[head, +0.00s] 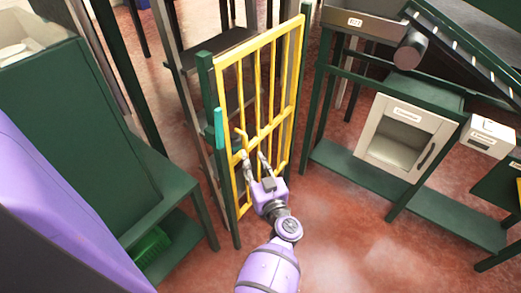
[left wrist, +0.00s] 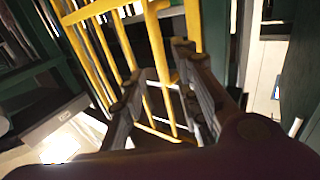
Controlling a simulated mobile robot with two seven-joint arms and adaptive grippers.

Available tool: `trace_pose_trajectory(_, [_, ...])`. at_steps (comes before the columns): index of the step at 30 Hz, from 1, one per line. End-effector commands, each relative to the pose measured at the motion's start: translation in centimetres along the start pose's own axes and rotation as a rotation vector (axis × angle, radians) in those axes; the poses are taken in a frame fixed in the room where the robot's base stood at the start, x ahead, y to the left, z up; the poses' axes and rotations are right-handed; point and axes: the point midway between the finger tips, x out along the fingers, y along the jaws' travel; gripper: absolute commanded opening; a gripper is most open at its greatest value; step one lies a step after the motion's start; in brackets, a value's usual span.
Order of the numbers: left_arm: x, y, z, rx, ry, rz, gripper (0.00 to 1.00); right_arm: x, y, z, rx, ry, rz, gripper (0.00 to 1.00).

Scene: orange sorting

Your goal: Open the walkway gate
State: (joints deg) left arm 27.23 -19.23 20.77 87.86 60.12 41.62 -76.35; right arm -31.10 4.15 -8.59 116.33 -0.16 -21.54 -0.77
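The yellow barred walkway gate (head: 258,54) stands upright and spans the gap between two dark green posts, so it looks closed. A yellow hooked handle (head: 240,136) sticks out near its left side, beside a teal grip-like piece (head: 219,128) on the left post. My left gripper (head: 253,156) is in front of the gate's lower left part, just below the handle, with its fingers spread. In the left wrist view, the open left gripper (left wrist: 155,75) faces the yellow bars (left wrist: 110,42), with bars visible between the fingers. I cannot tell whether it touches them. My right gripper is not in view.
A green bench (head: 160,185) with a green brush-like item (head: 150,245) below stands left of the gate. A green rack (head: 335,165) with a beige box (head: 405,115) stands right. Behind the gate are dark shelves (head: 215,50). The red floor (head: 345,240) in front is clear.

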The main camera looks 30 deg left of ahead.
Motion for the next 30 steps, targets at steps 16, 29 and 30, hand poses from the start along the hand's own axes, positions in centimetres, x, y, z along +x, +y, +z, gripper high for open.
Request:
trace_pose_trajectory(16, [7.2,0.0,-0.2,0.000,0.004,0.001,0.29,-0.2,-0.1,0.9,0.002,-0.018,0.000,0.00])
trace_pose_trajectory(29, [7.5,0.0,-0.2,0.000,0.003,0.001,0.15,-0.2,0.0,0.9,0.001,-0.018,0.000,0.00])
trace_pose_trajectory(30, [7.5,0.0,-0.2,0.000,0.003,0.001,0.10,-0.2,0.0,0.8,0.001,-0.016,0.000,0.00])
